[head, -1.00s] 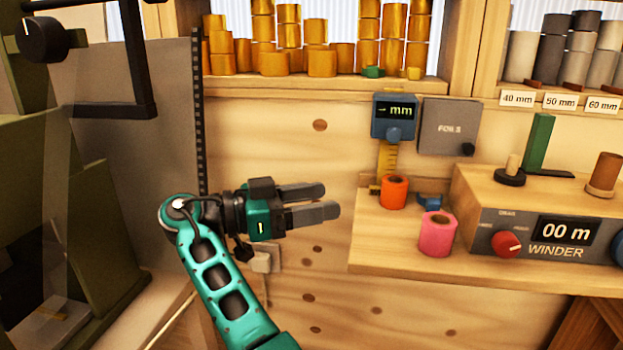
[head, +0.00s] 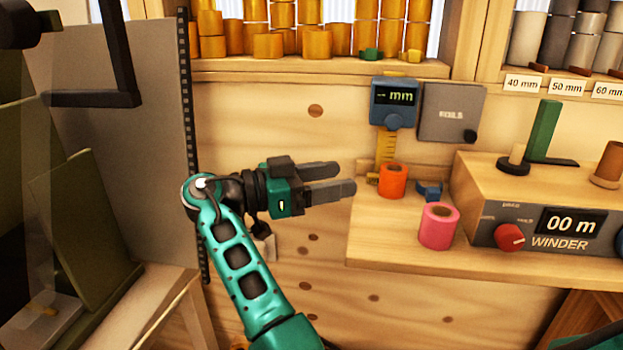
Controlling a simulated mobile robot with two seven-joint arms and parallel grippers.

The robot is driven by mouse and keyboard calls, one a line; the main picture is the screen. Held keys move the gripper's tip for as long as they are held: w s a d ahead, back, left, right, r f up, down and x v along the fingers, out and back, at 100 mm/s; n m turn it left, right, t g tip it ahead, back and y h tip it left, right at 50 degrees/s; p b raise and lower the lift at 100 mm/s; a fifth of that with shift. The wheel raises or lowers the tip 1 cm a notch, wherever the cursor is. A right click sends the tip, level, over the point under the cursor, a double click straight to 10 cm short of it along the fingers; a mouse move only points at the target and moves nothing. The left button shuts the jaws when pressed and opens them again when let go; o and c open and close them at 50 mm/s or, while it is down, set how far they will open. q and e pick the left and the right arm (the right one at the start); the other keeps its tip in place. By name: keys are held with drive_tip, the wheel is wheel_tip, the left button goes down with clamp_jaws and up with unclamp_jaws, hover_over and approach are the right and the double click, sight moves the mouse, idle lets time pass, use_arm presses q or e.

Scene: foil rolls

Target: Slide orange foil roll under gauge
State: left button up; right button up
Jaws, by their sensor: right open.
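The orange foil roll (head: 393,181) stands upright on the wooden bench, near the foot of the gauge's yellow scale. The gauge (head: 394,104) is a blue box with a dark display reading "– mm", mounted on the back panel above and behind the roll. My right gripper (head: 346,180) is open and empty, with its grey fingers pointing right towards the orange roll. A short gap shows between the fingertips and the roll. My left gripper is not in view.
A pink roll (head: 438,228) stands on the bench (head: 385,240) in front and right of the orange one. A small blue holder (head: 430,191) sits between them. The winder (head: 555,228) stands at right. Gold rolls (head: 268,46) fill the shelf above.

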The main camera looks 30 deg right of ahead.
sight(383, 171)
drive_tip(key=p+x, duration=0.1)
drive_tip(key=x, duration=0.8)
drive_tip(key=shift+d, duration=0.2)
drive_tip(key=c, duration=0.8)
